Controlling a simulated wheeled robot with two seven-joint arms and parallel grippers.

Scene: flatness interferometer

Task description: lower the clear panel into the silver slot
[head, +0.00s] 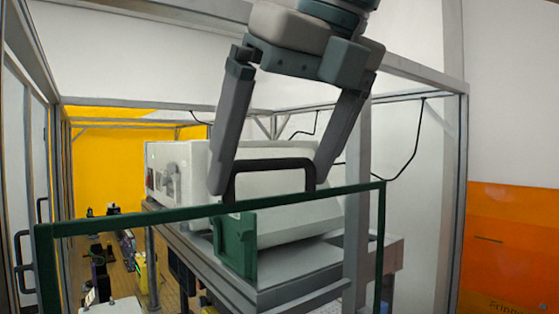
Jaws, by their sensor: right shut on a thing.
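The clear panel (130,222) is a see-through sheet with a dark green rim. Its top edge runs across the lower half of the head view, a little higher at the right end, and its lower edge is out of view. A black handle (270,164) stands up from its top edge. My right gripper (268,188) comes down from above with its two fingers at the two sides of this handle and is shut on it. My left gripper is not in view. I cannot make out the silver slot; silver frame posts (455,210) stand near the panel's right end.
Behind the panel, a white instrument (290,220) sits on a grey bench inside the silver-framed enclosure. A green bracket (235,245) shows at its front. Small black and yellow devices (140,265) stand at lower left. An orange panel (515,245) is at right.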

